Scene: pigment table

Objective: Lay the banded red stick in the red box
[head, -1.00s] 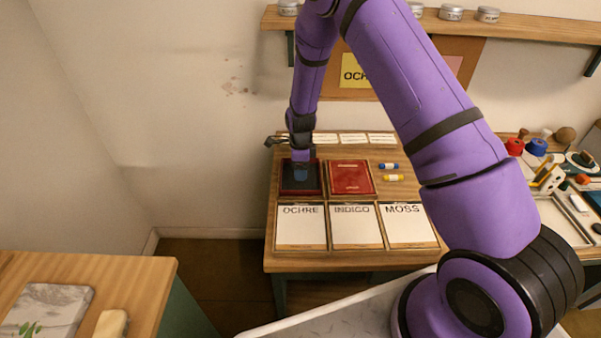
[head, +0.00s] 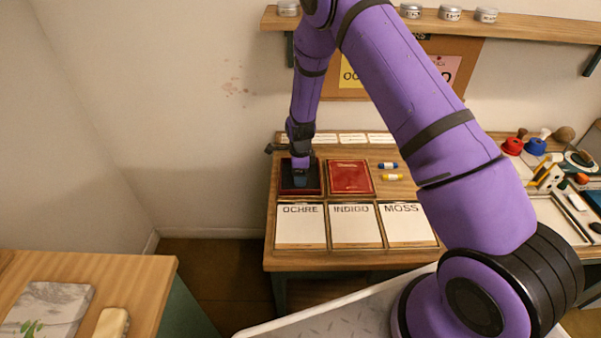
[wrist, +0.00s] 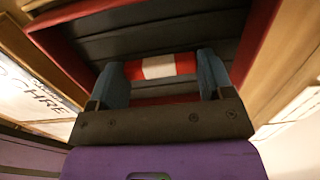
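The red box (head: 302,193) stands open on the table, with a dark inside and red walls. Its red wall also shows in the wrist view (wrist: 256,42). The banded red stick (wrist: 160,67), red with a white band in its middle, spans between the blue fingertips of my gripper (wrist: 162,75). The fingers meet its two ends, so my gripper looks shut on it. In the head view my gripper (head: 300,181) points down over the box, low in or just above it. The stick is hidden in the head view. I cannot tell whether it touches the floor.
A red lid-like panel (head: 350,177) lies right of the box. Cards marked OCHRE (head: 300,226), INDIGO (head: 355,226) and MOSS (head: 406,224) lie in front. A shelf (head: 530,28) hangs above.

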